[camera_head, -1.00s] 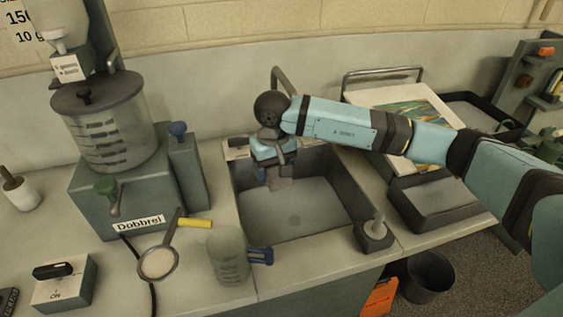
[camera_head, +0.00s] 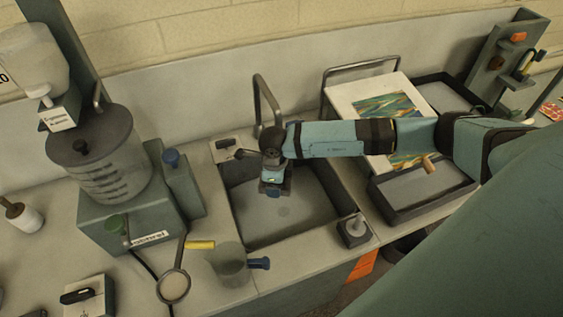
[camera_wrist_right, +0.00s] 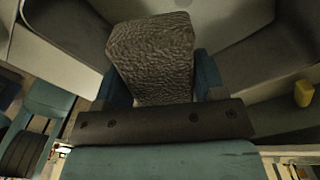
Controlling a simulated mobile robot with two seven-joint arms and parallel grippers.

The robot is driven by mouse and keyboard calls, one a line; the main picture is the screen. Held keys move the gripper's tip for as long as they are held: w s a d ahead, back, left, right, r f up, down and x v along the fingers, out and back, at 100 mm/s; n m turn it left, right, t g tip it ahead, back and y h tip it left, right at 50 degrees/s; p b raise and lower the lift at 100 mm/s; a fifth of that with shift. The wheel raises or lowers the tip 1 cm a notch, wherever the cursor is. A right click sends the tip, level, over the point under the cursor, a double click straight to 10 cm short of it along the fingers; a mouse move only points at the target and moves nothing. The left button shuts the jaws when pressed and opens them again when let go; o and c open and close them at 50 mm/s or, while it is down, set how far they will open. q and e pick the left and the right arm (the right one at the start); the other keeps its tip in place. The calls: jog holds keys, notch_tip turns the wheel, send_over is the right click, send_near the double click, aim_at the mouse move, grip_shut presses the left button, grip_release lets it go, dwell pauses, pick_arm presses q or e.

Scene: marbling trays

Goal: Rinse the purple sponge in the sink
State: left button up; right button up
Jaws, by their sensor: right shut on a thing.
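The sink (camera_head: 318,218) is a dark-walled basin with a pale floor, at the middle of the head view. Its curved tap (camera_head: 257,95) rises at the back edge. My right gripper (camera_head: 273,190) points down inside the basin, near its back left part. In the right wrist view the gripper (camera_wrist_right: 163,85) is shut on a rough, porous block, the sponge (camera_wrist_right: 150,45), which looks grey-brown rather than purple. In the head view the gripper hides the sponge, and I cannot tell whether it touches the floor. No running water shows. My left gripper is out of view.
A clear cup (camera_head: 230,266) and a strainer with a yellow handle (camera_head: 200,245) lie left of the sink. A machine with a lidded tank (camera_head: 98,165) stands farther left. Dark trays (camera_head: 420,195) and a marbled print (camera_head: 385,110) are to the right.

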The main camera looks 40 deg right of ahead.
jog(key=m, duration=0.1)
jog(key=s+m+p, duration=0.1)
jog(key=m, duration=0.1)
jog(key=shift+s+d, duration=0.3)
jog(key=shift+d, duration=0.05)
jog(key=shift+s+d+f+m, duration=0.1)
jog(key=shift+s+f+m, duration=0.1)
jog(key=shift+m, duration=0.4)
jog(key=shift+f, duration=0.45)
notch_tip(320, 180, down, 2)
jog(key=b, duration=0.8)
send_near(281, 225)
pick_arm(q)
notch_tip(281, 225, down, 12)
jog(key=b, duration=0.6)
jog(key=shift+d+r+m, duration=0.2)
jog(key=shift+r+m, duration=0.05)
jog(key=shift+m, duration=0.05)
pick_arm(e)
jog(key=shift+s+f, duration=0.2)
jog(key=shift+f, duration=3.05)
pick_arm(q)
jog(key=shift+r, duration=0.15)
pick_arm(e)
jog(key=shift+o, duration=0.3)
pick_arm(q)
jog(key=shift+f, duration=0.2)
pick_arm(e)
jog(key=shift+w, duration=0.15)
